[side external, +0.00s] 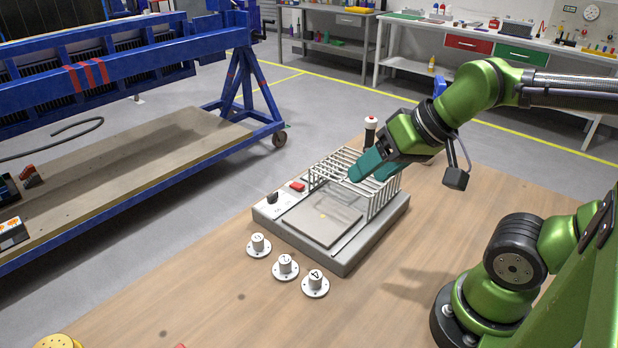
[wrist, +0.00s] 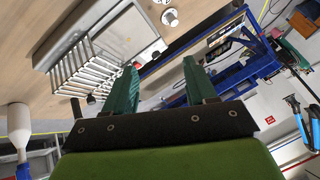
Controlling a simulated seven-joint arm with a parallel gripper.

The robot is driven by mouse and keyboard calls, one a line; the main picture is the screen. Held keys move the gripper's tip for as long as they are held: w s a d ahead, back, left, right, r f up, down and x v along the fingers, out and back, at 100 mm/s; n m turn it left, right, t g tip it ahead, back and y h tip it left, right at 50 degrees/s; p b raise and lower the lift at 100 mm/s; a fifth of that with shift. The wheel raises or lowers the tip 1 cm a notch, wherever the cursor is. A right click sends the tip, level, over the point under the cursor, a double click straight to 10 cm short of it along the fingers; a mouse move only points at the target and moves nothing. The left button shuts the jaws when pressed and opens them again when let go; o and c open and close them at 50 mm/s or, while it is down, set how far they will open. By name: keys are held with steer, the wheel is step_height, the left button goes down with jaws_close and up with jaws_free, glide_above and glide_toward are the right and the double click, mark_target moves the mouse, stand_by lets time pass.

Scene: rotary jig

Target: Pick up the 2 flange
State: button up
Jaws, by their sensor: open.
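The 2 flange (side external: 285,268), a small white disc with a raised numbered hub, lies on the wooden table in front of the jig. It sits in the middle of a row of three, between another flange (side external: 258,246) on its left and the 4 flange (side external: 315,284) on its right. My gripper (side external: 362,172), with teal fingers, is over the wire rack of the jig, behind and above the flanges, touching none of them. In the wrist view my gripper (wrist: 161,66) is open with nothing between its fingers. A flange (wrist: 169,17) shows at the top there; its number is unreadable.
The grey jig (side external: 342,265) has a flat plate (side external: 322,218), a wire rack (side external: 385,200) and a red button (side external: 297,187). A dark post with a white top (side external: 370,123) stands behind it. The table (side external: 220,300) in front of the flanges is mostly clear.

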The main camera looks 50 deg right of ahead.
steer(key=m+g+h, duration=0.2)
steer(key=m+g, duration=0.5)
steer(key=m, duration=0.2)
glide_above(285, 259)
step_height(285, 259, down, 8)
steer(key=m, duration=0.4)
steer(key=f, duration=1)
steer(key=shift+w+a+f, duration=0.1)
steer(key=shift+w+f, duration=0.05)
steer(key=shift+w, duration=0.25)
steer(key=shift+s+f, duration=0.2)
steer(key=shift+f, duration=1.15)
steer(key=shift+s+f, duration=0.15)
steer(key=shift+f, duration=1.2)
jaws_close()
